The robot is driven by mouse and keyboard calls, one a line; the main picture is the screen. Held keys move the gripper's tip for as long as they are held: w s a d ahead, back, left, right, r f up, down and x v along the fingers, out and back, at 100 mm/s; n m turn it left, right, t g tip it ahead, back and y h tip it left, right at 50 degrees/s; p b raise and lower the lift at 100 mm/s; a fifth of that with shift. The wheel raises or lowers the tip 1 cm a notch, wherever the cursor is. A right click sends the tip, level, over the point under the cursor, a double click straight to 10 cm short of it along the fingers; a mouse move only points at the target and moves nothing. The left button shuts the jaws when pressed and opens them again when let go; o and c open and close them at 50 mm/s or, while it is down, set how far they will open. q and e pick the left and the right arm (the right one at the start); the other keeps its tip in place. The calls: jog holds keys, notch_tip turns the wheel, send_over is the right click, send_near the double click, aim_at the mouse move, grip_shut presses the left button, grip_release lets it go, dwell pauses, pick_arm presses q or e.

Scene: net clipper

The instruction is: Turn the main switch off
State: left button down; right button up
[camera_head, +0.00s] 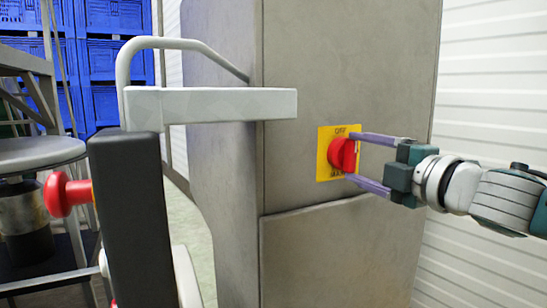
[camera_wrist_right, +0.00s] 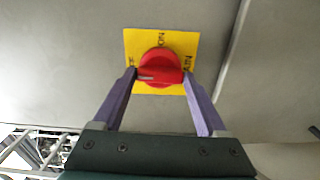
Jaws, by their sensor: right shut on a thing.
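The main switch is a red round knob with a raised handle (camera_head: 342,153) on a yellow plate (camera_head: 323,170), fixed to a grey cabinet. "OFF" is printed at the plate's top in the head view. My right gripper (camera_head: 352,157) is shut on the knob, one finger above and one below. In the right wrist view, the gripper (camera_wrist_right: 160,73) has a finger at each end of the handle of the red knob (camera_wrist_right: 159,66). The handle's white mark points left there, towards partly hidden letters; "ON" and "MAIN" show on the plate (camera_wrist_right: 190,42). My left gripper is out of view.
The grey cabinet (camera_head: 345,60) fills the middle. A pale bar and bent rail (camera_head: 210,104) stand in front at left, by a dark post with a red button (camera_head: 62,194). Blue crates (camera_head: 115,60) are stacked behind. A white ribbed wall (camera_head: 490,80) is at right.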

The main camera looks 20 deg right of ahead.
jog(key=shift+n, duration=0.4)
jog(key=o, duration=1.3)
jog(key=shift+s+f, duration=0.1)
jog(key=shift+s, duration=0.15)
jog(key=s+b, duration=0.2)
jog(key=s, duration=0.7)
jog(key=shift+s+d, duration=0.2)
jog(key=shift+d, duration=0.2)
